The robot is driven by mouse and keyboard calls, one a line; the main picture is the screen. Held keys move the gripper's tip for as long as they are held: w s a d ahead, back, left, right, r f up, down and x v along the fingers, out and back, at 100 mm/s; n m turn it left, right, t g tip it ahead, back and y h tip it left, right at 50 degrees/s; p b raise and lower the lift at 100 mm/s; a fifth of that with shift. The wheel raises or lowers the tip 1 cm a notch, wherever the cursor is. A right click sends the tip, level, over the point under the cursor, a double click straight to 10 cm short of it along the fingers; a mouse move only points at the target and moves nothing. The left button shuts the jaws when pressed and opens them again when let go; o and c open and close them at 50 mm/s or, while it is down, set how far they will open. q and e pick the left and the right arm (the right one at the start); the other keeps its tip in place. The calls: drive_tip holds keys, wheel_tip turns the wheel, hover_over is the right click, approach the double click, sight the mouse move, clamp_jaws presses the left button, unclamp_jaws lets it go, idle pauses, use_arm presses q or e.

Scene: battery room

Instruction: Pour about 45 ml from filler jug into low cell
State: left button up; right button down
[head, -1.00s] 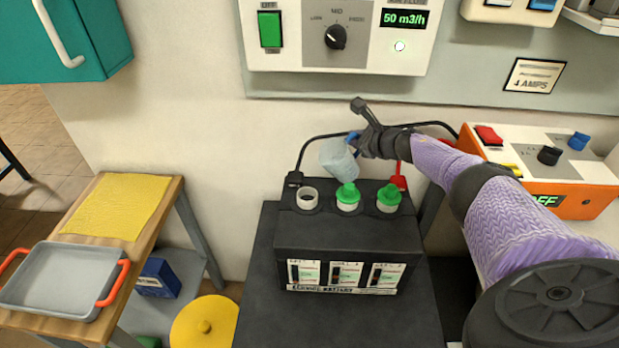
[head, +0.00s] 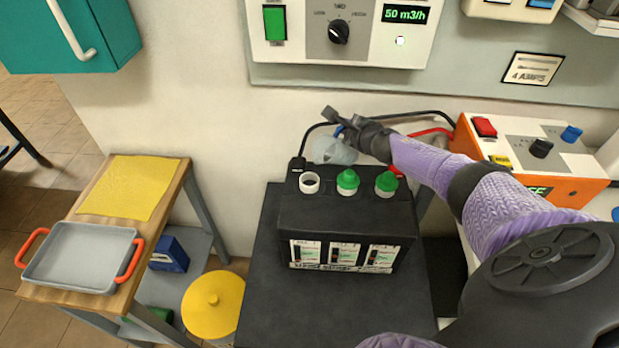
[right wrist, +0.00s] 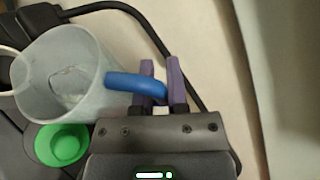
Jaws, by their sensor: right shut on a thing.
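The filler jug (head: 334,151) is translucent with a blue handle (right wrist: 135,84). My right gripper (right wrist: 160,80) is shut on that handle and holds the jug above the back of the black battery (head: 345,217), tilted. A little clear liquid seems to show inside the jug (right wrist: 62,80) in the right wrist view. The battery has three filler necks on top. The left neck (head: 309,183) is open with a white rim; the other two carry green caps (head: 347,182) and (head: 386,184). The jug is behind and above the gap between the open neck and the middle cap. My left gripper is not in view.
A black cable and a red cable run behind the battery to an orange charger (head: 545,165) at right. A wooden side table at left holds a yellow cloth (head: 128,187) and a grey tray (head: 80,257). A yellow lidded bin (head: 212,304) stands between.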

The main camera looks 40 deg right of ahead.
drive_tip(key=shift+a+r+n+h+p, duration=0.55)
drive_tip(key=shift+r+n+h, duration=0.05)
drive_tip(key=shift+r+n, duration=0.1)
idle(0.9)
drive_tip(key=shift+a+f+n+h+b, duration=0.2)
drive_tip(key=shift+a+n+h+b, duration=0.2)
drive_tip(key=shift+a+n+b, duration=0.15)
idle(1.9)
drive_tip(key=shift+d+m+y+p, duration=0.4)
drive_tip(key=shift+d+m, duration=0.45)
drive_tip(key=shift+d, duration=0.3)
drive_tip(key=shift+s+d+f+m+y+b, duration=0.15)
drive_tip(key=shift+d+f+m+y+b, duration=0.2)
drive_tip(key=shift+f+b, duration=0.2)
drive_tip(key=shift+d+r+m, duration=0.15)
drive_tip(key=shift+m, duration=0.1)
drive_tip(key=shift+d+m+y+b, duration=0.35)
drive_tip(key=shift+d+m+y, duration=0.1)
drive_tip(key=shift+m+y, duration=0.25)
